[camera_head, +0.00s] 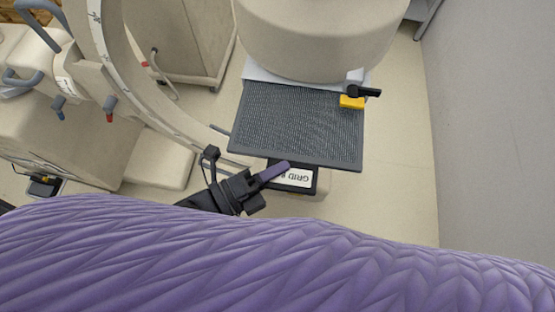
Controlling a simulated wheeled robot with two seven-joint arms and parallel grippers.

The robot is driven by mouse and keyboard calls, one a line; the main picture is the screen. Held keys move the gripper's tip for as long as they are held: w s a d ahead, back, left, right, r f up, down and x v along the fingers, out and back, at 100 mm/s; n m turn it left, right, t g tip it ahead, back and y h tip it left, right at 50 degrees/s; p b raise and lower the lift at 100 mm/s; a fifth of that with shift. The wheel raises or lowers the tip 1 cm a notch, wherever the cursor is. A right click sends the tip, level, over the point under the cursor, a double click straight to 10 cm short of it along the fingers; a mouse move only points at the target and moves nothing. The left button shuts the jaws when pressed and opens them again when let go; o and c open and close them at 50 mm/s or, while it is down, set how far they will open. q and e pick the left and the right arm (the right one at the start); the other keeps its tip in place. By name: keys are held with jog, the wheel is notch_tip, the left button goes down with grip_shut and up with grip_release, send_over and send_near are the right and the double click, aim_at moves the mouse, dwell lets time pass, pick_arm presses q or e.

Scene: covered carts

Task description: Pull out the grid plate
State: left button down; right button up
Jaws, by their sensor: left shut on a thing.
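The grid plate (295,125) is a dark grey, finely meshed flat panel jutting out from under a large beige cylindrical housing (320,35). At its near edge is a black handle with a white label reading "GRID" (293,178), seen upside down. My left gripper (268,173) comes in from the left and is shut at the left side of this handle. A purple-grey finger pad shows against the label. The far finger and the exact contact are hidden. My right gripper is not in view.
A purple quilted cover (270,260) fills the foreground below the plate. A curved beige arm (120,75) and a beige cart stand at the left. A yellow block with a black lever (352,102) sits at the plate's right edge. Bare floor (400,150) and a grey wall lie right.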

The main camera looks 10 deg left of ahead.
pick_arm(q)
jog(key=s+p, duration=0.2)
jog(key=s, duration=0.8)
jog(key=shift+s, duration=0.35)
dwell(1.3)
